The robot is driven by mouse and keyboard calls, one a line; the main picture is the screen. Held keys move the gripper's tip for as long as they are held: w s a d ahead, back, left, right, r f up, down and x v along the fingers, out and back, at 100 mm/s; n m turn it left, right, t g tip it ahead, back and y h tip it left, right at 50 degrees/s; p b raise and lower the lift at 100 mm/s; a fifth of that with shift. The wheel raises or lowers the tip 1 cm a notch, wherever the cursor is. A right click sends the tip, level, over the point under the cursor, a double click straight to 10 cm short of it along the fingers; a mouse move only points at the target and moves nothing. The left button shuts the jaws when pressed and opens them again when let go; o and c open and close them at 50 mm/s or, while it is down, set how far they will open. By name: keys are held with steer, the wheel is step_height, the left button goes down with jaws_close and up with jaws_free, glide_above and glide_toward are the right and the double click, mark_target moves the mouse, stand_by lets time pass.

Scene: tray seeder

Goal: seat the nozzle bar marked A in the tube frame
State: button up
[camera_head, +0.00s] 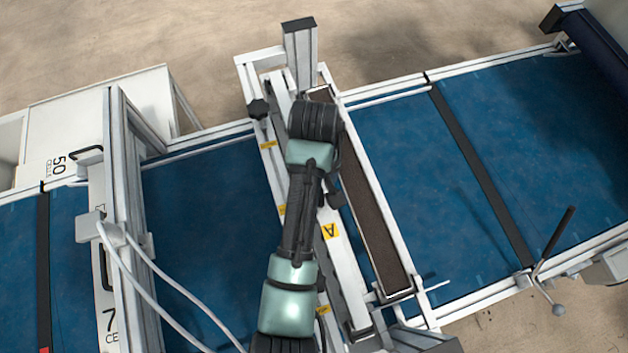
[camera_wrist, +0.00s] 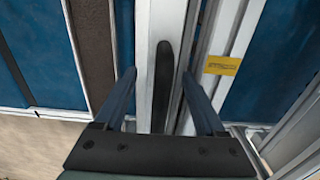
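The nozzle bar marked A (camera_head: 331,230) is a long pale bar with a yellow A label. In the head view it lies lengthwise inside the pale tube frame (camera_head: 245,75), beside a brown strip; how it rests there is hidden by my arm. My gripper is hidden in the head view. In the wrist view my gripper (camera_wrist: 161,88) is open, one finger on each side of a dark upright grip (camera_wrist: 162,85) on a pale bar. Gaps show between the fingers and the grip. The A label is not visible in the wrist view, so I cannot confirm that bar there.
The brown-filled trough (camera_head: 375,215) runs along the frame's right side. Blue belt (camera_head: 450,200) lies on both sides. Dark knobs (camera_head: 258,109) stick out at the frame. A white gantry with cables (camera_head: 125,230) stands left. A crank lever (camera_head: 555,250) is at right.

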steer(key=shift+f, duration=0.1)
steer(key=shift+r, duration=0.5)
step_height(320, 180, up, 12)
steer(key=p, duration=0.7)
steer(key=shift+r+p, duration=0.1)
steer(key=shift+p, duration=0.3)
steer(key=shift+s, duration=0.1)
